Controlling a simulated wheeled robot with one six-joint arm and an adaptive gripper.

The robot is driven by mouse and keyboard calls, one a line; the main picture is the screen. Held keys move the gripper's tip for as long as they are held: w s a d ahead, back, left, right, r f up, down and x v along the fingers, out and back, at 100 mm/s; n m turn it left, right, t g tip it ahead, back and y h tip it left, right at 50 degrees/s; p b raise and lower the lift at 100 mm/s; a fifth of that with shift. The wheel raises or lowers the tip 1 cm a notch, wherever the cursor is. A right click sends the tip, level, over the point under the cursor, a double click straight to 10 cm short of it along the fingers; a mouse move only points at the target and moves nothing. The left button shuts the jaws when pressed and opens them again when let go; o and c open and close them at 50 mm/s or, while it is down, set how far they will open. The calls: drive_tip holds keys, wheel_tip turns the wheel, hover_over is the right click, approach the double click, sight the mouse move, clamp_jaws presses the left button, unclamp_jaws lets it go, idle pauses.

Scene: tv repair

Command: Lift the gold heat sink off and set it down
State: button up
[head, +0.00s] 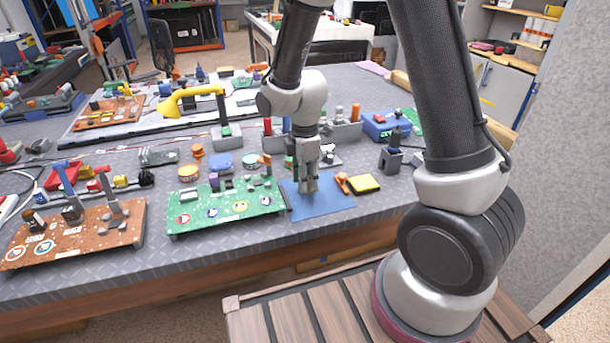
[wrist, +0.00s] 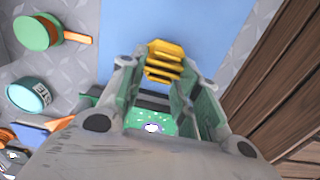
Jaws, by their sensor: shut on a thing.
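The gold heat sink (wrist: 163,60) shows in the wrist view as a ribbed yellow-gold block between my fingertips. My gripper (head: 308,188) is shut on it, pointing down over the blue mat (head: 325,203). In the head view my fingers hide most or all of the heat sink. I cannot tell whether it touches the mat. The mat also fills the top of the wrist view (wrist: 215,25). The green circuit board (head: 255,203) lies directly left of the mat and shows between my fingers in the wrist view (wrist: 150,122).
A yellow and black block (head: 363,184) and a small orange tool (head: 342,181) lie at the mat's right. A brown board (head: 105,228) lies at the left. The mat's front part is clear.

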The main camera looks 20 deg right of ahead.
drive_tip(key=shift+f, duration=1.1)
drive_tip(key=o, duration=1.1)
drive_tip(key=shift+f, duration=0.1)
wheel_tip(320, 180, up, 12)
